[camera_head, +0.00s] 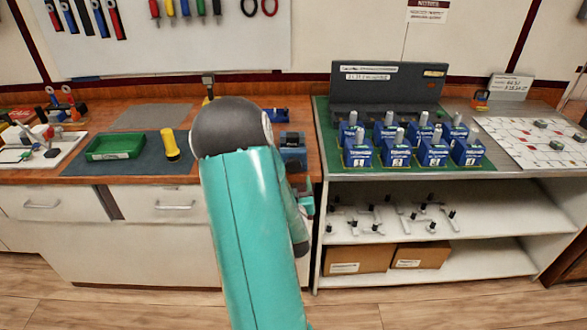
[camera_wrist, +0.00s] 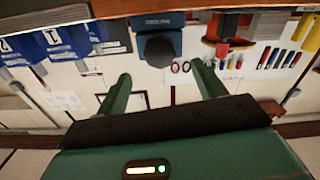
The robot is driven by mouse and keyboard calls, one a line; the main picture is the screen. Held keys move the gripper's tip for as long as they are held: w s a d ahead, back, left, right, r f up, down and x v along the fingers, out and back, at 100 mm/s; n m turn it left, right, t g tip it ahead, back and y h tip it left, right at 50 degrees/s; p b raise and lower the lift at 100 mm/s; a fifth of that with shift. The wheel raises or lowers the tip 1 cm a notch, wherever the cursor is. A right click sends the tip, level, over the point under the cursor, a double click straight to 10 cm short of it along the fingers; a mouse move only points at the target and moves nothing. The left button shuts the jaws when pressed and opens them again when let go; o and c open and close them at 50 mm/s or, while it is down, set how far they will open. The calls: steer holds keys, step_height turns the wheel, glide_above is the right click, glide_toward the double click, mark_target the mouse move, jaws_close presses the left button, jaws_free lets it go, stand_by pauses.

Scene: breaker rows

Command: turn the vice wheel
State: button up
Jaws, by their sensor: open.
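A blue vice (camera_head: 292,139) stands at the front edge of the wooden bench, just right of my arm, which hides part of it. In the wrist view the vice (camera_wrist: 165,20) hangs into the top middle of the picture. A dark rounded part (camera_wrist: 158,48), which looks like its wheel, faces me there. My gripper (camera_wrist: 161,76) is open and empty. Its two green fingers are spread wide, one to each side of the dark part in the picture, with a gap before it. In the head view my gripper is mostly hidden behind my arm.
Several blue breakers (camera_head: 396,154) stand in rows on a green mat at the right. The bench front and a shelf unit (camera_head: 450,181) stand close below.

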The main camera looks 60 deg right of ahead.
mark_target(293, 169)
steer(key=x, duration=0.9)
steer(key=shift+s, duration=0.1)
